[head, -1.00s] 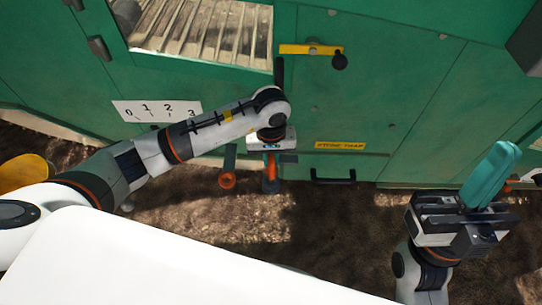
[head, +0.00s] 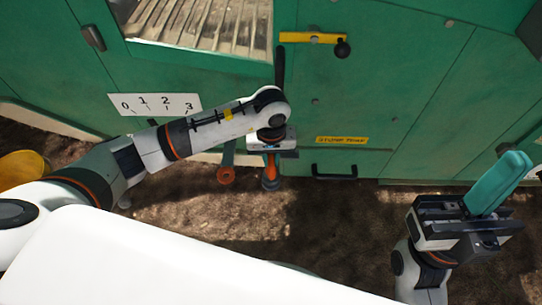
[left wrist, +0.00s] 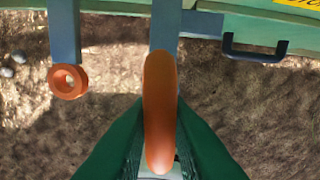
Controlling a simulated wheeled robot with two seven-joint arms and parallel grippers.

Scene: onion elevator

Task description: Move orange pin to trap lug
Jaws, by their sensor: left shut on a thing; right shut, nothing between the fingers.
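My left gripper (left wrist: 160,150) is shut on the orange pin (left wrist: 160,100), which stands between its green fingers in the left wrist view. In the head view the pin (head: 271,163) shows just below the gripper body. A blue-grey bar (left wrist: 166,22) hangs behind the pin's far end; I cannot tell whether they touch. To the left, a similar bar (left wrist: 64,30) ends in an orange ring (left wrist: 68,80), also seen in the head view (head: 226,175). I cannot tell which bar is the trap lug. My right gripper (head: 500,183), with teal fingers, is shut and empty at the right, away from the pin.
A green machine wall (head: 400,90) fills the back. It carries a number plate (head: 155,106), a yellow latch bar (head: 312,38), a yellow label (head: 341,140) and a black handle (head: 334,172). Bare brown ground (head: 330,215) lies below.

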